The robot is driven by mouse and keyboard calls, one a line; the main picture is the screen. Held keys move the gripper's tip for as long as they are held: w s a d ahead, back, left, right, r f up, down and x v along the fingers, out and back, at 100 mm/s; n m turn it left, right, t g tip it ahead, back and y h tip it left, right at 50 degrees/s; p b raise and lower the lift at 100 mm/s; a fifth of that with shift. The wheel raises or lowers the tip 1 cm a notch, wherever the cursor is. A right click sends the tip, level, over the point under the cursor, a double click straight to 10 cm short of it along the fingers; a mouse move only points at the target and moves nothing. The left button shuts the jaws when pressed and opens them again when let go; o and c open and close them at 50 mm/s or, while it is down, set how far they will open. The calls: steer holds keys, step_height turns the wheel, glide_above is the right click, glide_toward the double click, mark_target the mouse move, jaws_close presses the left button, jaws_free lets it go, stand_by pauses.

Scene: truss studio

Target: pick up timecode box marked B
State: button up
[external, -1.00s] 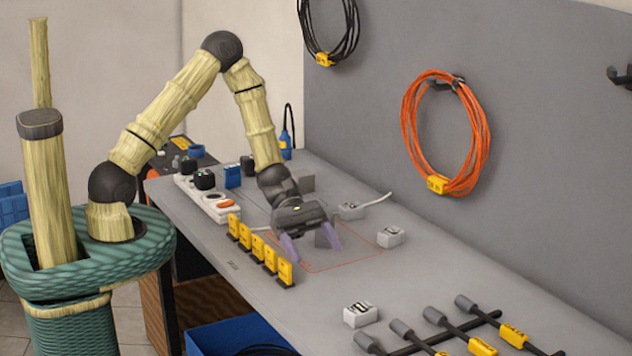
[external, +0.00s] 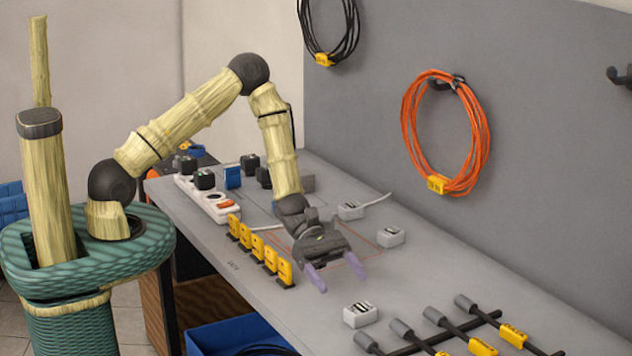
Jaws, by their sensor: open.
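Several small pale grey boxes with dark markings lie on the grey bench. One box (external: 360,315) is near the front edge, one (external: 390,236) lies further back to the right, and one (external: 350,211) has a white cable beside it. Their letters are too small to read, so I cannot tell which is B. My gripper (external: 339,277) is open and empty, its two purple fingers pointing down toward the bench. It hangs up and left of the front box in the picture, apart from it.
A row of yellow numbered markers (external: 259,250) stands left of my gripper. A rack of dark connectors with yellow tags (external: 469,328) lies at the front right. A white power strip (external: 216,203) is at the back left.

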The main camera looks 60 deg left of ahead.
mark_target(361, 307)
steer(key=shift+x, duration=2)
steer(key=shift+p+x, duration=1.05)
steer(key=shift+x, duration=1.55)
steer(key=shift+s, duration=0.1)
steer(key=c, duration=1.1)
steer(key=shift+r, duration=0.2)
step_height(361, 307, up, 10)
steer(key=shift+f+b, duration=0.1)
steer(key=shift+b, duration=0.6)
